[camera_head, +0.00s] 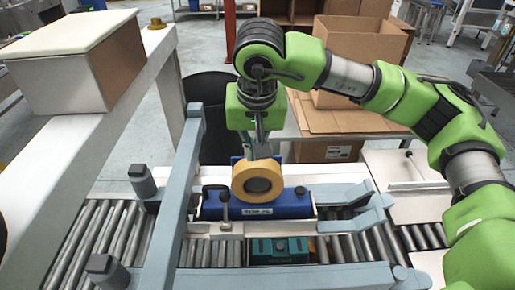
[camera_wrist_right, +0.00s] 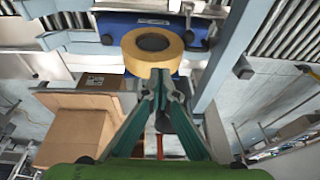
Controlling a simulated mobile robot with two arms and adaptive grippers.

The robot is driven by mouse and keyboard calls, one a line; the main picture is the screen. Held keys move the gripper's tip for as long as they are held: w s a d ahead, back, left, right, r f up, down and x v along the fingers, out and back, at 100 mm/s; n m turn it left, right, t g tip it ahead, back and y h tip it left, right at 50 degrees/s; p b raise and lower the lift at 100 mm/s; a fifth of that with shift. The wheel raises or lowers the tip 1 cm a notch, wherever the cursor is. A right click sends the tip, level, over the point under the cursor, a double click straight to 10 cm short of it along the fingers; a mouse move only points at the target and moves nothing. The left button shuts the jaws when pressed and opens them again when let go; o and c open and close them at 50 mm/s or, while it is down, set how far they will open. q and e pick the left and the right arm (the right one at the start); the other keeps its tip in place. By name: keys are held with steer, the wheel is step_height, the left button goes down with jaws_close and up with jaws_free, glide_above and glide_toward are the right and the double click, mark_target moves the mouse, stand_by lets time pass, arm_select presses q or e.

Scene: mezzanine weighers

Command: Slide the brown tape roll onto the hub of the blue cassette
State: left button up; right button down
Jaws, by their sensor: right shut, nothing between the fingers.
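The blue cassette (camera_head: 295,205) lies on the roller conveyor in the head view, with a white label on its front. In the wrist view the cassette (camera_wrist_right: 117,23) shows at the top. The brown tape roll (camera_head: 257,167) is at the cassette, its ring facing the head camera. Its centre looks dark; I cannot tell whether the hub sits inside it. My right gripper (camera_head: 263,153) is just behind the roll's upper edge, shut and empty. In the wrist view the fingertips (camera_wrist_right: 160,76) meet close to the near edge of the roll (camera_wrist_right: 152,63). My left gripper is not in view.
A small black-knobbed lever (camera_head: 224,203) stands by the cassette's left front. A teal box (camera_head: 280,250) lies in front of it. Grey rails (camera_head: 180,190) flank the conveyor. A closed carton (camera_head: 80,55) sits on the left beam; an open cardboard box (camera_head: 360,50) stands behind.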

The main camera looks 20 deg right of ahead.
mark_target(257, 174)
steer(key=shift+d+h, duration=0.3)
steer(key=shift+d, duration=0.25)
steer(key=shift+f, duration=0.15)
steer(key=shift+s+b+x, duration=0.15)
steer(key=shift+b+x, duration=0.95)
steer(key=shift+x, duration=1.1)
steer(key=shift+s+b+x, duration=0.1)
steer(key=shift+b+x, duration=0.95)
steer(key=shift+x, duration=1.15)
steer(key=shift+s+a+r+p, duration=0.15)
steer(key=shift+s+a+r, duration=0.15)
steer(key=shift+s+r, duration=0.4)
steer(key=shift+s+a+r+p, duration=0.15)
steer(key=shift+s+a+r, duration=0.3)
steer(key=shift+s, duration=0.45)
steer(key=shift+s+r, duration=0.25)
steer(key=shift+s, duration=0.1)
